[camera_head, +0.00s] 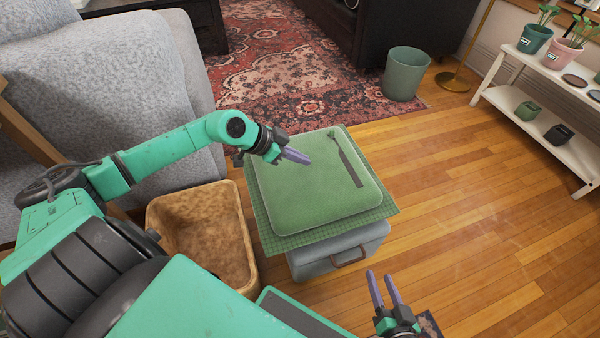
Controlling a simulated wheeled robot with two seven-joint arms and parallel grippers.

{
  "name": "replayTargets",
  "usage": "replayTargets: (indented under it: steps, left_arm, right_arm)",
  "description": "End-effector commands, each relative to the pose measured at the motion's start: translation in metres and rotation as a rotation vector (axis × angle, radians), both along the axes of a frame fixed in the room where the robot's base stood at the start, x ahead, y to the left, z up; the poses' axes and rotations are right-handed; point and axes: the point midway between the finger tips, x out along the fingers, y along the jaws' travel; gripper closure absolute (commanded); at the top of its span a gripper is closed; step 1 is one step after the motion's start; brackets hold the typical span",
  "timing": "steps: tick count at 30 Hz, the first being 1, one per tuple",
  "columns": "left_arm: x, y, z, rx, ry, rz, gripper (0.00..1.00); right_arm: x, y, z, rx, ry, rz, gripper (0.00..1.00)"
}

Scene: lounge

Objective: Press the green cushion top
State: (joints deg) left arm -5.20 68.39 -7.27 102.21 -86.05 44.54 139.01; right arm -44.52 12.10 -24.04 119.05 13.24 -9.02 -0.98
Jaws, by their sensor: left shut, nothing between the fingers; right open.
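The green cushion (312,197) lies flat on a green checked cloth (385,212) on top of a grey box (310,262) with a brown handle. A dark, long-handled tool shape (347,163) shows on the cushion's upper right; I cannot tell whether it is printed or lying there. My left gripper (297,156) is shut and empty, over the cushion's upper left part. I cannot tell whether its tips touch the cushion. My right gripper (384,288) is open and empty, in front of the box, low in the view and apart from the cushion.
An empty tan bin (155,212) stands left of the box, beside the grey sofa (100,95). A green bucket (405,74) stands behind, at the rug's edge. A white shelf (545,140) with pots is at the right. The wooden floor (470,220) between is clear.

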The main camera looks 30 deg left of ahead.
Motion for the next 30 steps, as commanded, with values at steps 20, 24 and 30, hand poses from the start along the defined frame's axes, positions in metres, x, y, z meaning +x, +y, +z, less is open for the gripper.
replayTargets:
  steps: [20,24,30]
  left_arm:
    - [-0.001,0.002,-0.035,-0.002,0.006,0.003,1.0]
    - [0.001,0.004,-0.039,-0.012,0.006,0.01,1.0]
    - [0.0,0.003,-0.06,-0.005,0.007,0.007,1.0]
  right_arm:
    - [0.002,-0.001,-0.016,0.007,-0.011,-0.012,0.5]
    - [0.006,-0.008,0.01,-0.058,0.064,0.021,0.5]
    - [0.005,-0.027,0.037,-0.172,0.2,0.056,0.5]
